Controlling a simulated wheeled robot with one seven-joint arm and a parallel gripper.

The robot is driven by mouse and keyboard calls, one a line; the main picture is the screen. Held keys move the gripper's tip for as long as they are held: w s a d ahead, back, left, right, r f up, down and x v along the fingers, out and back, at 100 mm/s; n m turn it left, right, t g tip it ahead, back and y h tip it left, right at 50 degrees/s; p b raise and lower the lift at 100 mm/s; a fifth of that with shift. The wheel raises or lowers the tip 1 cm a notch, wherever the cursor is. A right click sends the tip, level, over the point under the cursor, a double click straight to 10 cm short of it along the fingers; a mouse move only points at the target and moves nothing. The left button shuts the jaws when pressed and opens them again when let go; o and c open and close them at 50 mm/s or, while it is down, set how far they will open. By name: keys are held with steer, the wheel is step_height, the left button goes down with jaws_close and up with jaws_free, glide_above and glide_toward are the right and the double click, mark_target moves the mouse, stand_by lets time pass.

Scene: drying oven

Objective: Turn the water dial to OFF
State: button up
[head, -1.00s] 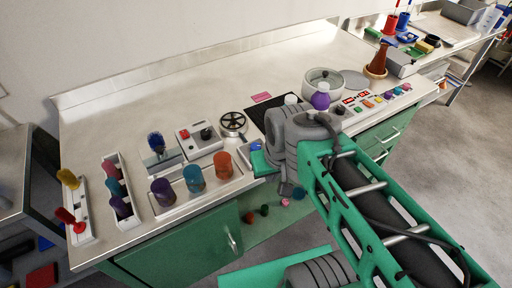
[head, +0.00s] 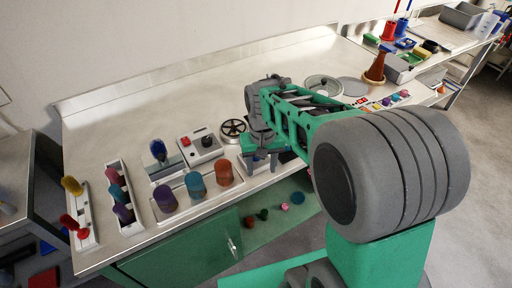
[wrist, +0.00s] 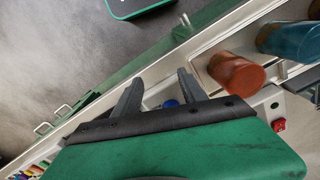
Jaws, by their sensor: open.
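No dial marked as water can be read in either view. A small blue knob-like part (wrist: 170,103) shows between my fingers in the wrist view, mostly hidden by the gripper body. My gripper (head: 262,164) is open and points down at the bench's front edge, right of the orange cylinder. Its two spread fingers (wrist: 160,77) show in the wrist view with nothing clearly held. Whether they touch the blue part cannot be told. A white box with a red button and a black knob (head: 206,141) stands to the left of my gripper.
A tray holds purple (head: 164,198), teal (head: 195,185) and orange (head: 223,171) cylinders close to the gripper's left. A black handwheel (head: 233,128) stands behind. A round basin (head: 323,86) is farther right. The back left of the bench is clear.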

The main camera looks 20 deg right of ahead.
steer(key=w+r+m, duration=0.1)
steer(key=w, duration=0.1)
steer(key=w+r+m, duration=0.1)
steer(key=w, duration=0.1)
steer(key=w+m, duration=0.1)
steer(key=shift+w+r, duration=0.4)
steer(key=w+r+m, duration=0.2)
steer(key=r, duration=0.1)
steer(key=shift+w+r+t, duration=0.15)
steer(key=shift+r+t, duration=0.05)
steer(key=shift+t, duration=0.1)
steer(key=m, duration=0.2)
steer(key=s+r+m, duration=0.1)
steer(key=shift+r+m, duration=0.15)
steer(key=shift+m, duration=0.25)
steer(key=shift+s+m, duration=0.2)
steer(key=shift+m, duration=0.8)
step_height(320, 180, down, 8)
steer(key=shift+r+p, duration=0.1)
steer(key=shift+p, duration=0.2)
steer(key=shift+c, duration=0.5)
jaws_close()
